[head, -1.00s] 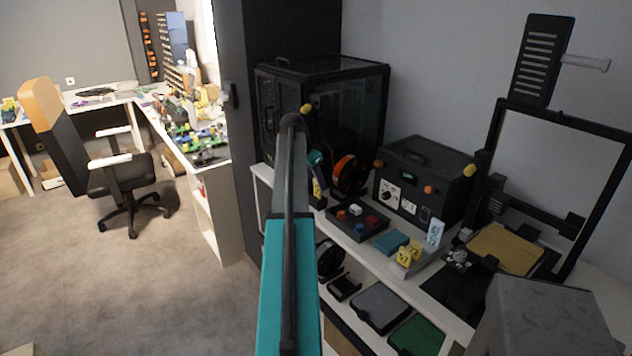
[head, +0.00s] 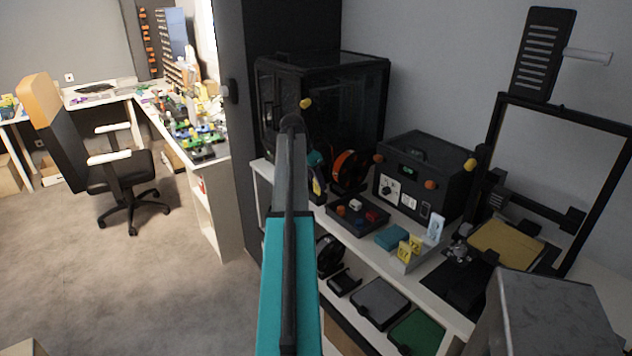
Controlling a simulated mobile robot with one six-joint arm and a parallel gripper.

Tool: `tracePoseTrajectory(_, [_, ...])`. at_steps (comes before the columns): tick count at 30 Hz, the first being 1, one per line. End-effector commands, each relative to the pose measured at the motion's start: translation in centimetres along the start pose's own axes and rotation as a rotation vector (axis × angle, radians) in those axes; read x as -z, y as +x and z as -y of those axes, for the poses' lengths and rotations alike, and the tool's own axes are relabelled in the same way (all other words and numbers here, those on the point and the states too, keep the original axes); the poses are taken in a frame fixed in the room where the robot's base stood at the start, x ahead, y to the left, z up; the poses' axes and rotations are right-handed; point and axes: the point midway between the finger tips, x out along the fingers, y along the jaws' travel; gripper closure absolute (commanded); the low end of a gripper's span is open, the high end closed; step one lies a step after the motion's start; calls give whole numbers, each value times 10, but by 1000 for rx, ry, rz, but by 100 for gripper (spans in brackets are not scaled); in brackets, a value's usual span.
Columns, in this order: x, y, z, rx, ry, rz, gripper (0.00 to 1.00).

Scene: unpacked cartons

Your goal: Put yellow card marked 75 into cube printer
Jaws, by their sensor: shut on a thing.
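My gripper is not visible; my teal and grey arm rises through the middle of the head view and may hide it. Two yellow cards (head: 404,250) stand in a small grey holder (head: 423,257) on the shelf top, beside a pale blue card (head: 435,227). Their marks are too small to read, so I cannot pick out a 75. A large black enclosed box-shaped printer (head: 350,95) stands at the back left of the shelf. A smaller black box (head: 425,180) with a small screen and white panels stands right of it. I cannot tell which is the cube printer.
A black open-frame printer with a tan bed (head: 507,247) stands at the right. A dark tray (head: 350,216) and a teal block (head: 392,238) lie before the smaller box. A lower shelf holds dark and green items. Open carpet and an office chair (head: 122,175) are at left.

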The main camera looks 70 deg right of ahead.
Motion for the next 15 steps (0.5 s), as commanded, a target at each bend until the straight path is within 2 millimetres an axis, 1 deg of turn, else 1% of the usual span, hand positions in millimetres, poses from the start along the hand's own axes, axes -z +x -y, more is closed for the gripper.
tracePoseTrajectory(1, [0,0,0,0,0,0,64])
tracePoseTrajectory(4, [0,0,0,0,0,0,48])
tracePoseTrajectory(15, [0,-1,0,1,0,0,48])
